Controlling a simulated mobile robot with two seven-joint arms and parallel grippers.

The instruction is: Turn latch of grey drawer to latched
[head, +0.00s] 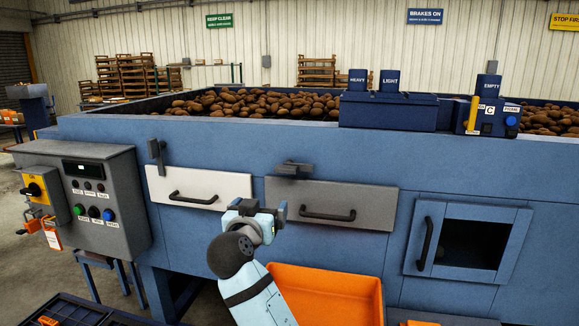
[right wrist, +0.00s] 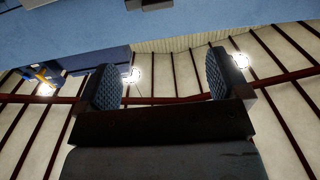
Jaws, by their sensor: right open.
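The grey drawer (head: 345,196) is closed in the front of the blue machine, with a black bar handle (head: 327,214). Its dark latch (head: 294,170) sits at the drawer's upper left edge and lies roughly horizontal. My right gripper (head: 262,208) is below and left of this latch, apart from it, in front of the gap between the white and grey drawers. In the right wrist view my right gripper (right wrist: 164,70) has its two fingers wide apart with nothing between them. A dark piece at that view's top edge is too cropped to identify. My left gripper is not in view.
A white drawer (head: 225,185) with an upright latch (head: 156,155) is to the left. An orange bin (head: 335,292) stands below the grey drawer. A control box (head: 120,207) is at far left, and a framed window door (head: 466,243) with a handle is at right.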

